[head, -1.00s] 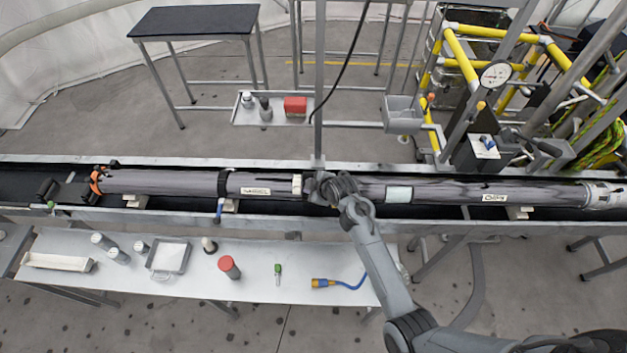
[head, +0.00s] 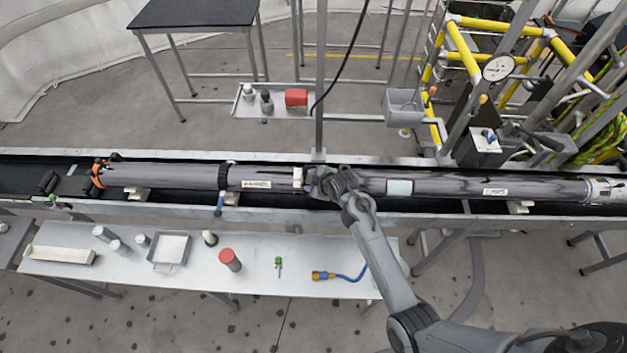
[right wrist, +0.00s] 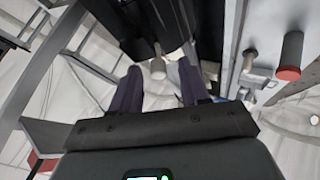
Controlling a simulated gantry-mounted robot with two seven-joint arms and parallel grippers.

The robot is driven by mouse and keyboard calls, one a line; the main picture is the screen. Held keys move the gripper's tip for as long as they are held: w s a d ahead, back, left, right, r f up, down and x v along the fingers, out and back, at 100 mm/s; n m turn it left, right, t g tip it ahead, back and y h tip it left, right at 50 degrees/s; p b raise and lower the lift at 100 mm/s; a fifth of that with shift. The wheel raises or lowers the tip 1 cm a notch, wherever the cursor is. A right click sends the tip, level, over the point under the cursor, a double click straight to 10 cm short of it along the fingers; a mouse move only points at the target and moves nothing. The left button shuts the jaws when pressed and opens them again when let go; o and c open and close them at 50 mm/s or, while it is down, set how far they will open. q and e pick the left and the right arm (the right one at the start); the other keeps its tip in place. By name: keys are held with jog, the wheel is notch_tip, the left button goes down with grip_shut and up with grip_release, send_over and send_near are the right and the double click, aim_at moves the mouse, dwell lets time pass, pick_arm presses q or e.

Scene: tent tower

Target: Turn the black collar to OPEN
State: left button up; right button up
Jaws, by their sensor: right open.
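A long grey tube (head: 170,176) lies in the trough. A black band (head: 223,177), which looks like a collar, circles it left of centre. Any OPEN mark is too small to read. My right gripper (head: 314,183) is at the tube's middle, just right of a pale block (head: 298,178) and well right of that band. In the right wrist view its two fingers (right wrist: 157,85) are apart. A pale round-ended peg (right wrist: 158,68), projecting from a dark body (right wrist: 140,22), shows between the fingers; I cannot tell whether they touch it. My left gripper is out of view.
The trough's front rail (head: 130,210) runs below the tube. A yellow frame (head: 463,48) with a gauge (head: 497,68) stands at back right.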

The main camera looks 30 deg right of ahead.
jog(key=shift+r, duration=0.1)
jog(key=v, duration=1)
jog(key=shift+s+r, duration=0.2)
jog(key=shift+s, duration=0.05)
